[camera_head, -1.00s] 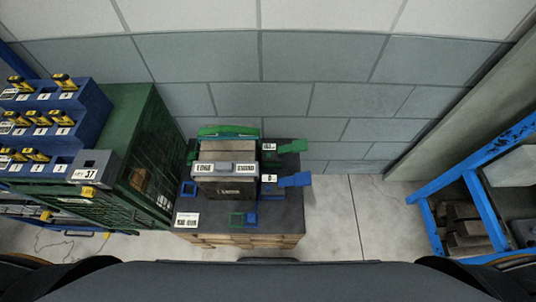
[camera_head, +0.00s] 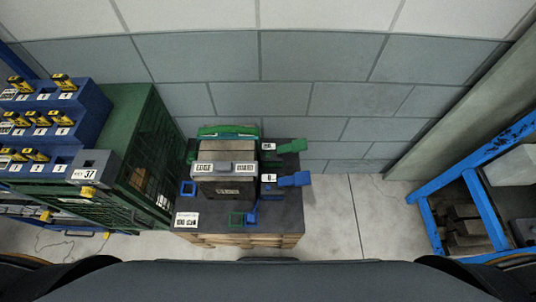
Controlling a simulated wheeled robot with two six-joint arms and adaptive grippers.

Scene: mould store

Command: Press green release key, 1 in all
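A bench with a dark top (camera_head: 291,215) stands against the wall and carries a brown mould block (camera_head: 228,188) behind a light bar labelled EDGE GUARD (camera_head: 225,169). A green tab (camera_head: 292,146) sticks out at the bench's right rear, beside a small white label. A blue tab (camera_head: 294,179) sticks out below it. I cannot tell which green part is the release key. Neither gripper shows.
A green mesh cabinet (camera_head: 148,160) stands close left of the bench. Blue stepped racks (camera_head: 70,95) with yellow-tagged pieces and a grey box labelled 37 (camera_head: 95,165) are further left. A blue shelf frame (camera_head: 480,205) is at the right. Bare floor (camera_head: 345,220) lies between.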

